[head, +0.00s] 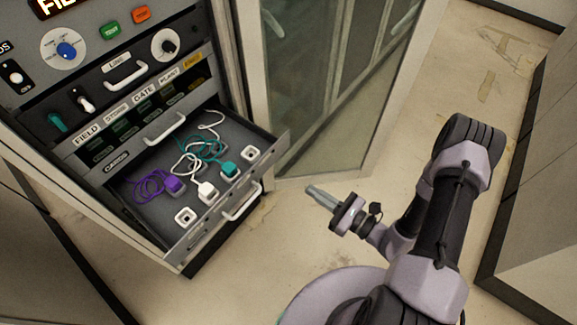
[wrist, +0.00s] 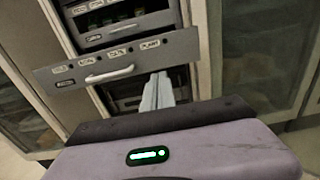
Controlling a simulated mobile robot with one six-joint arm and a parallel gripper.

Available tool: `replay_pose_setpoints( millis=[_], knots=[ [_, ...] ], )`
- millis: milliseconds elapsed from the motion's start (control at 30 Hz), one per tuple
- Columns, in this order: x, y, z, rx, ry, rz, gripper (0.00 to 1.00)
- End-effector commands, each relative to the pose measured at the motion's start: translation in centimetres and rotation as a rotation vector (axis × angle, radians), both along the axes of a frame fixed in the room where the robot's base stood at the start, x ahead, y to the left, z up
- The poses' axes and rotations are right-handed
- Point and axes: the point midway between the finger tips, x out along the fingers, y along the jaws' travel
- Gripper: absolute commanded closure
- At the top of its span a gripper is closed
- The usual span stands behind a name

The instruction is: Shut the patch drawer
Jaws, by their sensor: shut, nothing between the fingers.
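The patch drawer (head: 150,203) is pulled out from the lower part of the grey cabinet. Inside it lie purple, white and teal coiled cords with plugs, and white sockets. Its front panel carries a white bar handle (head: 241,202). In the wrist view the open drawer's front (wrist: 75,76) and its handle (wrist: 110,75) show at the upper left, with small labels along the panel. My gripper (head: 310,190) is shut and empty, to the right of the drawer front and apart from it in the head view. In the wrist view the fingers (wrist: 158,80) show near the drawer panel's lower right.
Above the drawer are a labelled row with a handle (head: 165,129), another handle (head: 126,75), knobs and coloured buttons. A glass-panelled door (head: 335,80) stands open right of the cabinet. Pale floor (head: 300,240) is clear in front. A grey wall unit (head: 540,200) stands at the right.

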Motion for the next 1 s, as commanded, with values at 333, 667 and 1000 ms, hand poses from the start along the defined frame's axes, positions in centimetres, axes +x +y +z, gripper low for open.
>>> replay_pose_setpoints(
  millis=[333, 667, 1000],
  knots=[
    [4.5, 5.8, -0.1, -0.002, -0.004, 0.013, 1.00],
    [8.0, 9.7, 0.0, -0.001, -0.003, 0.010, 1.00],
    [8.5, 10.2, 0.2, 0.000, -0.001, 0.008, 1.00]
  ],
)
